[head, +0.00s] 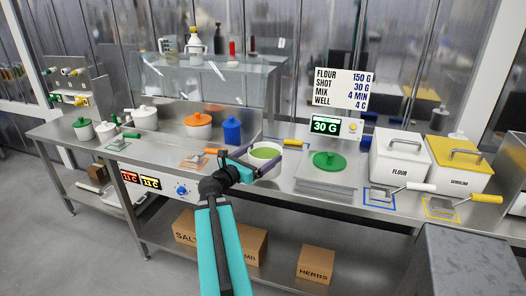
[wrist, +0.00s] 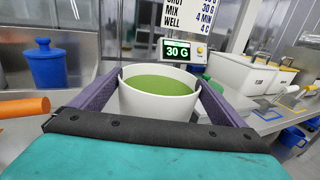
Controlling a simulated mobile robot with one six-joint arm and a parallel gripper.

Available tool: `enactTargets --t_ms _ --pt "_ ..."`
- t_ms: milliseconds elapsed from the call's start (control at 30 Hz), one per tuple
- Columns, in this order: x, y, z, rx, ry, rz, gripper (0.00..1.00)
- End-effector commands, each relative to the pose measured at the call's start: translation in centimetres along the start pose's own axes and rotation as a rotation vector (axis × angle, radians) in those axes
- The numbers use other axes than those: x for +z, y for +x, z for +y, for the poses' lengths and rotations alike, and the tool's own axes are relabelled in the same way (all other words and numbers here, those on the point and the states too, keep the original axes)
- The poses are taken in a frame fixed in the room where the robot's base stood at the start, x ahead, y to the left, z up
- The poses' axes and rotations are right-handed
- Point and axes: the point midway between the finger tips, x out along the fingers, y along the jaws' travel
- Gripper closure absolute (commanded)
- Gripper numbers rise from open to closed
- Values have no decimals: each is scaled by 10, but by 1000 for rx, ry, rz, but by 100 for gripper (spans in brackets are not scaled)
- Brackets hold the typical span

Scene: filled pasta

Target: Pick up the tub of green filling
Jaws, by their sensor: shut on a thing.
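The tub of green filling (head: 266,152) is a round white tub with a level green surface, upright and uncovered. In the wrist view the tub (wrist: 158,102) sits between the two purple fingers of my gripper (wrist: 156,90), which is shut on its sides. In the head view my gripper (head: 258,161) reaches in from the front, at about the level of the steel counter. Whether the tub's base touches the counter is hidden.
A scale with a green lid (head: 329,161) stands right of the tub, under a display reading 30 G (head: 325,126). White FLOUR (head: 398,160) and SEMOLINA (head: 458,165) bins stand further right. A blue jar (head: 232,131) and an orange-lidded pot (head: 198,127) stand left. An orange handle (wrist: 24,107) lies near my gripper.

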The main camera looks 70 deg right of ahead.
Motion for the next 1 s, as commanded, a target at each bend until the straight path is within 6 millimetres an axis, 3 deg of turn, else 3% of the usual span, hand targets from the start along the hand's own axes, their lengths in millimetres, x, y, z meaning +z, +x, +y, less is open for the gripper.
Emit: enactTargets --t_ms 133,1000 --pt "7 -5 -2 -1 -2 -3 68" --pt "9 -25 -8 -13 -3 -3 68"
